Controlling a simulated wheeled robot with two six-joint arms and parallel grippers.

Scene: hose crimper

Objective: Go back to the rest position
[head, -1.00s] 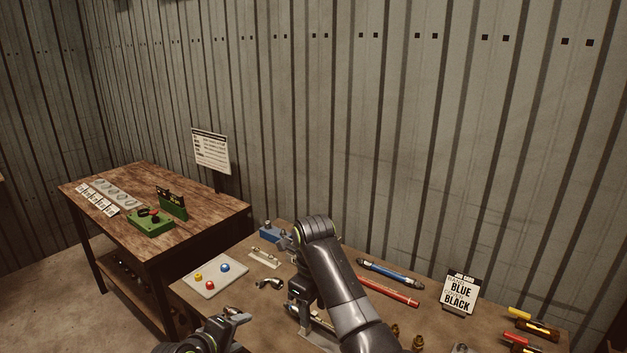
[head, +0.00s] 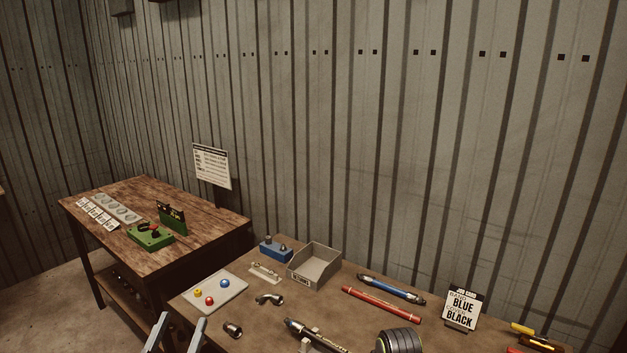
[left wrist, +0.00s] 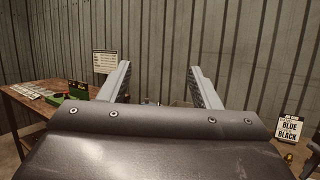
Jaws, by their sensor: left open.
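My left gripper (head: 177,335) shows at the bottom edge of the head view, in front of the workbench (head: 250,318). Its two grey fingers stand apart. In the left wrist view the gripper (left wrist: 158,78) is open with nothing between its fingers, which point towards the ribbed wall. My right gripper is out of the picture.
The workbench holds a grey bin (head: 316,268), a blue block (head: 276,248), a button plate (head: 215,290), blue (head: 392,288) and red (head: 380,304) hoses, a dark hose (head: 315,335), metal fittings (head: 269,299) and a BLUE/BLACK sign (head: 461,309). A side table (head: 205,215) stands left.

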